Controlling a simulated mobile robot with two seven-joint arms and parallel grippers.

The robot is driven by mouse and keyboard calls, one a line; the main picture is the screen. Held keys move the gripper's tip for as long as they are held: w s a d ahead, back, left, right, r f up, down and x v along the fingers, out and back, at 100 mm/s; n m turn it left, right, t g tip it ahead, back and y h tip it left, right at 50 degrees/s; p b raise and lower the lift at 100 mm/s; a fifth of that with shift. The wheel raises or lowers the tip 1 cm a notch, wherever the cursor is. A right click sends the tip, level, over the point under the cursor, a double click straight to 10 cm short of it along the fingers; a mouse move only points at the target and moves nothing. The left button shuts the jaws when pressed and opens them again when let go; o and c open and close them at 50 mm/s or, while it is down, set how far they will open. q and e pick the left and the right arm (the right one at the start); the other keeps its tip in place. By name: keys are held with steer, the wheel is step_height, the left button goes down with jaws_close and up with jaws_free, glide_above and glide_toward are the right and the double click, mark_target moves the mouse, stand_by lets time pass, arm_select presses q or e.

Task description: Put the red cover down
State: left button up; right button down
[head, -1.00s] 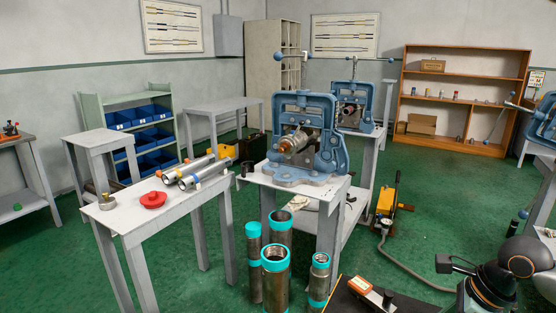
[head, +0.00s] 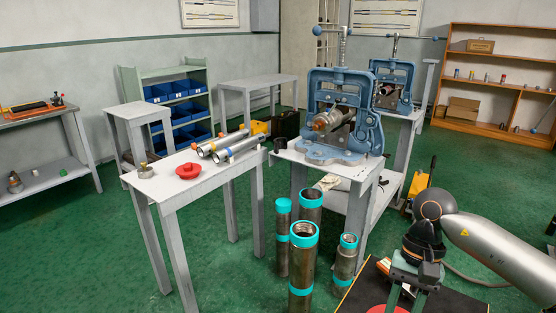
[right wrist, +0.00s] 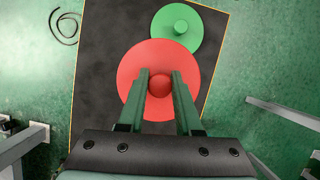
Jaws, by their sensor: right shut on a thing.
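My right gripper (right wrist: 160,72) is shut on the round knob of the red cover (right wrist: 160,53), a flat red disc, in the right wrist view. The cover hangs under the fingers over the black mat (right wrist: 110,35) and looks larger than the green cover. How far above the mat it is, I cannot tell. In the head view my right gripper (head: 404,288) is at the bottom right, and only a sliver of the red cover (head: 388,309) shows at the lower edge. My left gripper is not in view.
A green cover (right wrist: 178,28) with a knob lies on the mat, partly overlapped by the red one in view. Several teal-banded pipes (head: 302,265) stand left of the mat. A blue vise (head: 340,120) stands on a table behind. A smaller red item (head: 188,171) is on the left table.

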steer(key=r+n, duration=0.1)
steer(key=n, duration=0.1)
steer(key=a+n+h, duration=0.1)
steer(key=r+n+h, duration=0.1)
steer(key=n, duration=0.1)
steer(key=shift+w+a+r+n+g, duration=0.25)
steer(key=shift+a+r+n+g, duration=0.05)
steer(key=shift+a+r, duration=0.05)
arm_select(q)
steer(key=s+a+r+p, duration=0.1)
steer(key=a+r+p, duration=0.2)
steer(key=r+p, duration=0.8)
steer(key=p, duration=0.3)
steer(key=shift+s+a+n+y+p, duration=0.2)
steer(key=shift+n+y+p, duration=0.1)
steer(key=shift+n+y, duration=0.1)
arm_select(e)
steer(key=s+r, duration=0.4)
steer(key=r, duration=0.7)
steer(key=shift+r, duration=0.35)
steer(key=shift+f, duration=0.1)
